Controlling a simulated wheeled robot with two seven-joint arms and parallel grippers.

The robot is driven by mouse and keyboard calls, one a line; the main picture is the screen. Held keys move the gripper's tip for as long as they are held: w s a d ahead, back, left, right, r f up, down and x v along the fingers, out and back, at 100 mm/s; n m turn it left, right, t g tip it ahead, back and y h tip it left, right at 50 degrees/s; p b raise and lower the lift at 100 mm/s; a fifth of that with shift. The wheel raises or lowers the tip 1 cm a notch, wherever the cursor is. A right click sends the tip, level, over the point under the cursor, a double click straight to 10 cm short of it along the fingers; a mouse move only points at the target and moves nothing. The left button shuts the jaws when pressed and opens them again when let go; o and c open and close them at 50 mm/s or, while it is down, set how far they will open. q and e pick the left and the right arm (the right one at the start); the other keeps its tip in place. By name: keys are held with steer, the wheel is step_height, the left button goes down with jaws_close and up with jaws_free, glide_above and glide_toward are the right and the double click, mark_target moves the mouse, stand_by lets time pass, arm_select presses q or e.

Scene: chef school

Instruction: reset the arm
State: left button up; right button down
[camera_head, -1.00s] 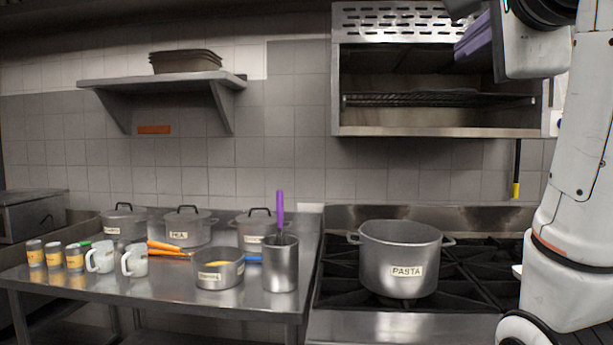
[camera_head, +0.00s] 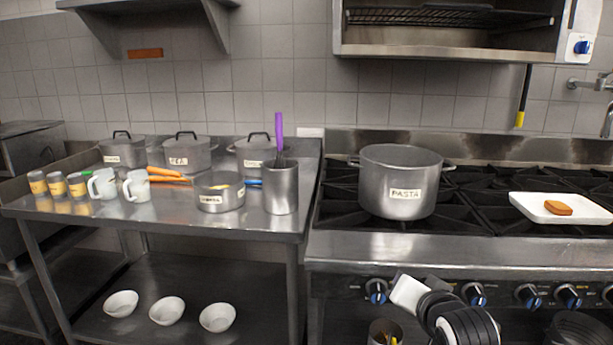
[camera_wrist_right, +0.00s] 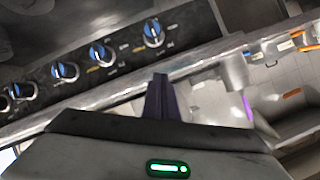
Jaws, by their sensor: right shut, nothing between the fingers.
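My right gripper (camera_wrist_right: 160,82) shows in the right wrist view with its dark purple fingers together and nothing between them. It is in front of the stove's knob panel (camera_wrist_right: 110,58), which runs across the upper left of that view. In the head view part of my right arm is low in front of the stove, below the knobs; its fingers cannot be made out there. My left arm and gripper are not in view.
A pasta pot (camera_head: 400,182) and a white tray (camera_head: 532,211) with a brown piece (camera_head: 558,208) sit on the stove. The steel table (camera_head: 150,218) at left holds lidded pots, mugs, shakers and a utensil canister (camera_head: 281,188). Bowls (camera_head: 167,311) stand on its lower shelf.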

steer(key=s+a+f+n+g+y, duration=0.1)
steer(key=s+f+n, duration=0.1)
steer(key=s+f, duration=0.75)
steer(key=s+a+f+n+g, duration=0.1)
steer(key=s+f+n+g, duration=0.15)
steer(key=s+f, duration=0.75)
steer(key=s+a+f+n+y, duration=0.1)
steer(key=s+f+n, duration=0.2)
steer(key=s+f, duration=0.8)
steer(key=s+g, duration=0.1)
steer(key=s, duration=0.2)
steer(key=shift+s+f, duration=0.15)
steer(key=shift+s, duration=0.1)
steer(key=shift+n, duration=0.25)
